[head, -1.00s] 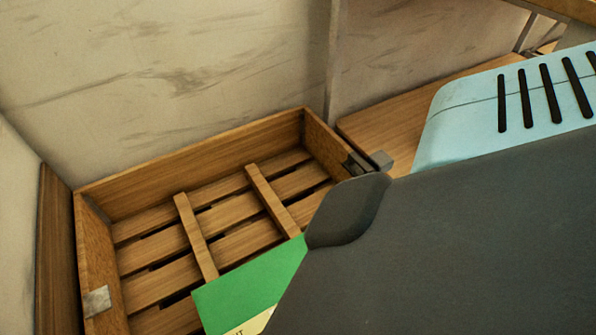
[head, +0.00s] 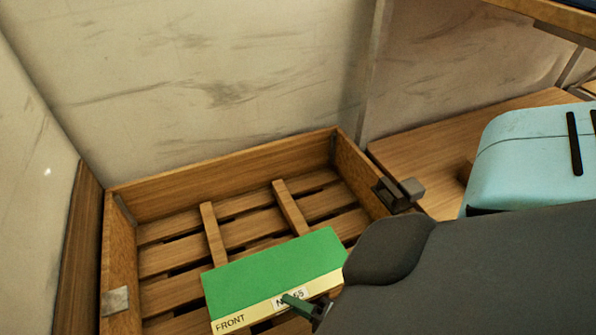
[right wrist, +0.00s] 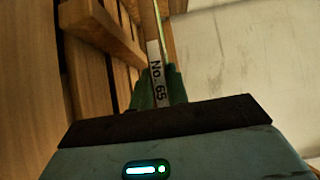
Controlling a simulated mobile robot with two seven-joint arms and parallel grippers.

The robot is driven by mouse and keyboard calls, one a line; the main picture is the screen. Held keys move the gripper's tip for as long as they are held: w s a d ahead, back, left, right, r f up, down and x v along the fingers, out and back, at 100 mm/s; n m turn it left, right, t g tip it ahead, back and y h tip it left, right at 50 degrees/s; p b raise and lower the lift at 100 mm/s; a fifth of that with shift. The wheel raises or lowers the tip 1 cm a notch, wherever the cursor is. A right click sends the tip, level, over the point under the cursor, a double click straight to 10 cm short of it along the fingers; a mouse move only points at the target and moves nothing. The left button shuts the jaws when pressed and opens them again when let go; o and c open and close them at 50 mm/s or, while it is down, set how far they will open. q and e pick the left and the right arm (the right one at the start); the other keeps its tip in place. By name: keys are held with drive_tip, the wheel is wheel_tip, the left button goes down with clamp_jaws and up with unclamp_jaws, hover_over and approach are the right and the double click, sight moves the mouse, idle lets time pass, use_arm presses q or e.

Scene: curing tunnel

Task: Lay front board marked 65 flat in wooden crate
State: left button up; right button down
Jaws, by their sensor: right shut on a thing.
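The front board (head: 268,272) is green with a cream strip along its near edge that reads FRONT and a white No. 65 label. In the right wrist view the board (right wrist: 157,65) shows nearly edge-on, with its label between the fingers. My right gripper (head: 300,302) is shut on the board's cream edge by the label. The wooden crate (head: 225,178) is open-topped with a slatted floor. The board appears over the crate's near right part and hides some slats; I cannot tell whether it touches them. My left gripper is not in view.
Two raised wooden strips (head: 213,235) cross the crate floor. Pale walls (head: 220,80) stand behind and left of the crate. A wooden surface (head: 455,135) lies to the right. The crate's far and left floor is bare.

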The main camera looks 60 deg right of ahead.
sight(286, 284)
drive_tip(key=shift+w+d+b, duration=0.2)
drive_tip(key=shift+w+d, duration=0.25)
drive_tip(key=shift+w, duration=0.3)
drive_tip(key=shift+w+d+b, duration=0.2)
drive_tip(key=shift+w+d, duration=0.25)
drive_tip(key=shift+w, duration=0.25)
drive_tip(key=shift+w+d+b, duration=0.2)
drive_tip(key=shift+w+d, duration=0.25)
drive_tip(key=shift+w, duration=0.3)
drive_tip(key=shift+w+d+b, duration=0.3)
drive_tip(key=shift+w+d, duration=0.1)
drive_tip(key=shift+w, duration=0.25)
drive_tip(key=shift+w+d+b, duration=0.25)
drive_tip(key=shift+w+d, duration=0.15)
drive_tip(key=shift+w, duration=0.25)
wheel_tip(286, 284, down, 4)
drive_tip(key=b, duration=0.4)
drive_tip(key=shift+f, duration=0.9)
drive_tip(key=shift+f, duration=0.6)
drive_tip(key=c, duration=1.3)
unclamp_jaws()
drive_tip(key=shift+s, duration=0.1)
